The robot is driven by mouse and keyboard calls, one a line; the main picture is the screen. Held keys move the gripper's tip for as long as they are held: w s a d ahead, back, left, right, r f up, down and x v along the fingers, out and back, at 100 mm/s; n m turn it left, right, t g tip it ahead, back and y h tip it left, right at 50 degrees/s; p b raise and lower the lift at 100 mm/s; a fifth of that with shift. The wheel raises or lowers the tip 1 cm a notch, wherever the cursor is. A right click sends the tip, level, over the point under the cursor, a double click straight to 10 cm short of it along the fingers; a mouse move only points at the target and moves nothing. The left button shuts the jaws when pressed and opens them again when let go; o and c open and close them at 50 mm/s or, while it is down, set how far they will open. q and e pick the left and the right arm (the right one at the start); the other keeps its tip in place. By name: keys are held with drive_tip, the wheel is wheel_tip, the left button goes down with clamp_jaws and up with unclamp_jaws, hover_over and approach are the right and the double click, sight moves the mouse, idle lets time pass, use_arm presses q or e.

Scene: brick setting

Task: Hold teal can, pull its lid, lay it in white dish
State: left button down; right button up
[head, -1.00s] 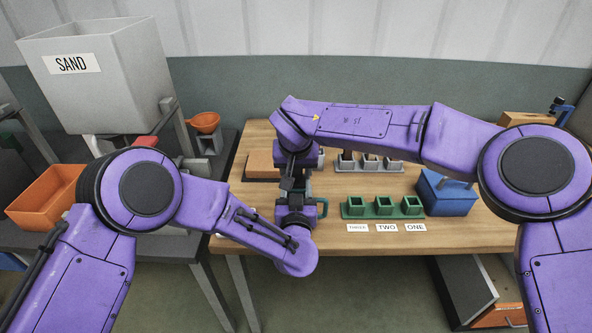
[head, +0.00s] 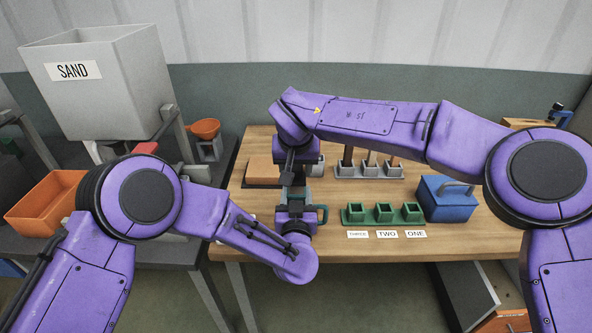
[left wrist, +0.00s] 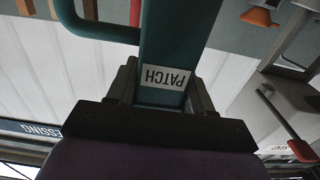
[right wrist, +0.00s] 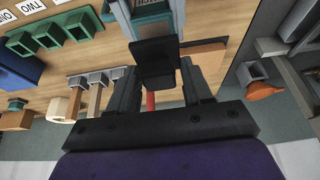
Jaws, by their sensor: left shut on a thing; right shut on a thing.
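The teal can (head: 323,214) stands in front of me, mostly hidden by my arms, with its handle to the right. In the left wrist view the can (left wrist: 168,40) shows a PATCH label, and my left gripper (left wrist: 165,85) is shut on its body. My right gripper (right wrist: 155,85) is shut on a dark piece, which looks like the lid (right wrist: 157,60), above the can (right wrist: 150,15). I cannot tell clearly how far the lid is from the can. I cannot make out the white dish.
A green three-socket block (head: 384,221) with number labels and a blue toolbox (head: 447,205) stand right of the can. Grey sockets (head: 372,171) are behind. A brown block (head: 262,170) lies left. An orange bin (head: 45,203) and SAND hopper (head: 95,95) are farther left.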

sight(296, 167)
use_arm(q)
drive_tip(key=shift+f, duration=0.15)
use_arm(e)
drive_tip(key=shift+r, duration=1.6)
use_arm(q)
drive_tip(key=shift+c, duration=2.4)
unclamp_jaws()
drive_tip(key=shift+o, duration=0.6)
drive_tip(key=shift+w, duration=0.1)
use_arm(e)
drive_tip(key=shift+w, duration=0.1)
drive_tip(key=shift+f, duration=0.1)
